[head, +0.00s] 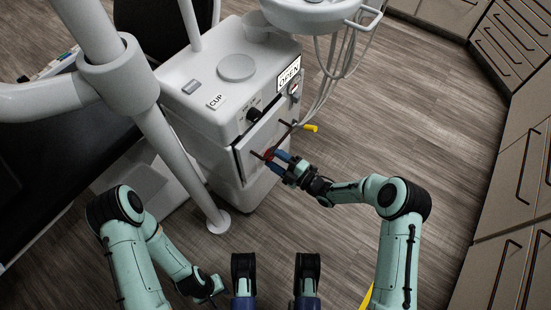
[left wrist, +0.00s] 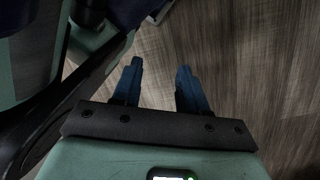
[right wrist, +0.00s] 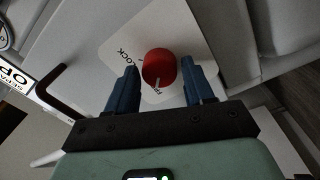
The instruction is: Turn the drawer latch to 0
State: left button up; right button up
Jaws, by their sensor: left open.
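The latch is a red round knob (right wrist: 159,68) on a white plate (right wrist: 190,35) in the right wrist view. LOCK is printed to its left, and its white pointer points down toward a partly hidden word starting with FR. In the head view the red knob (head: 268,155) is on the drawer front (head: 262,139). My right gripper (head: 278,162) is open in front of it, its blue fingers (right wrist: 162,85) on either side with gaps. My left gripper (head: 212,296) is open and empty, low near my body; its fingers (left wrist: 157,68) are over bare floor.
The white dental cabinet (head: 207,96) has a black knob (head: 254,114), a CUP label (head: 216,101) and an OPEN sign (head: 289,71). A dark handle (right wrist: 62,92) stands out near the plate. A white pole (head: 180,165) stands left. Floor is clear to the right, before drawers (head: 510,180).

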jog(key=shift+o, duration=0.6)
pick_arm(q)
jog(key=w+r+t+p, duration=0.2)
jog(key=w+r+p, duration=0.1)
jog(key=w, duration=0.3)
jog(key=shift+d+r, duration=0.15)
jog(key=shift+d, duration=0.2)
pick_arm(e)
jog(key=v, duration=1.3)
jog(key=shift+d, duration=0.15)
